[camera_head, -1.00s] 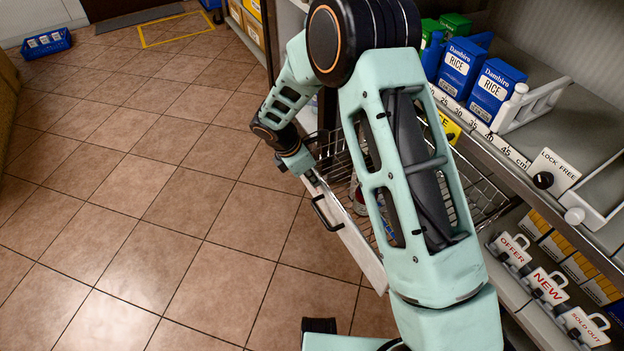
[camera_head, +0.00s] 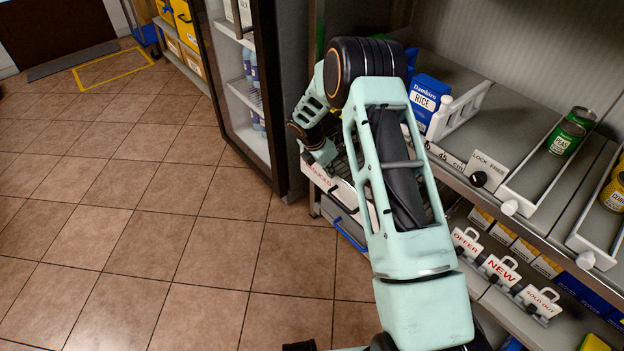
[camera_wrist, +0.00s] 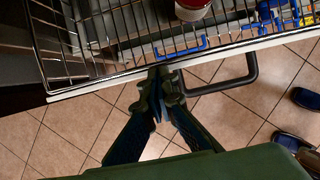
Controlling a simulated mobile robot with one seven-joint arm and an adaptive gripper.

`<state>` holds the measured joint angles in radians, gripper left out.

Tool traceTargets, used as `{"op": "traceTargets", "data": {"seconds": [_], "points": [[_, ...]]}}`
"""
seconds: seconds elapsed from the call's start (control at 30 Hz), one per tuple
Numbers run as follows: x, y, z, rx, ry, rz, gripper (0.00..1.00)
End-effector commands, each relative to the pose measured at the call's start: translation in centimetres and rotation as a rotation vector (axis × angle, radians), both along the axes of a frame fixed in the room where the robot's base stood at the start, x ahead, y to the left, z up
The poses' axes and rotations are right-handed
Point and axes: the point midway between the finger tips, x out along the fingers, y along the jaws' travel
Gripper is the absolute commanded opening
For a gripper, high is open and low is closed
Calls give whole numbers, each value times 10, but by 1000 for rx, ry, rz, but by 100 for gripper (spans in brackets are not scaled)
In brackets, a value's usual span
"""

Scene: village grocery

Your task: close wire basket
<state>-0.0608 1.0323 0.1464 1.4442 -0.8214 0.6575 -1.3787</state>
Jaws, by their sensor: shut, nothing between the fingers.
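The wire basket (camera_wrist: 112,47) fills the top of the wrist view, with its white front edge (camera_wrist: 100,87) running across. A black handle (camera_wrist: 232,78) sticks out from that front, to the right of my fingers. My gripper (camera_wrist: 161,78) is shut and empty, its fingertips at the outside of the front edge; I cannot tell whether they touch. In the head view the basket's white front panel (camera_head: 341,187) shows beside my arm, below the shelf. A strip of wire mesh shows behind the panel, so the basket stands partly out. My arm hides much of it.
A red-and-white can (camera_wrist: 192,8) and blue items (camera_wrist: 270,15) lie in the basket. A grey drawer with a blue handle (camera_head: 348,233) sits below. A dark-framed fridge (camera_head: 262,110) stands to the left. The tiled floor at left is clear.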

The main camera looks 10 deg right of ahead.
Motion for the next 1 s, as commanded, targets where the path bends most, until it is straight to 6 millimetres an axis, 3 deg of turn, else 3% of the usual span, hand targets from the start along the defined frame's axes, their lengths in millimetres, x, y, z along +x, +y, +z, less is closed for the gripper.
{"op": "traceTargets", "data": {"seconds": [0.1, 0.33, 1.0], "points": [[11, -20, -1, -1, 3, -4, 0], [24, -38, -2, 0, 4, -2, 0], [26, -39, -2, 1, 4, 0, 0]]}}
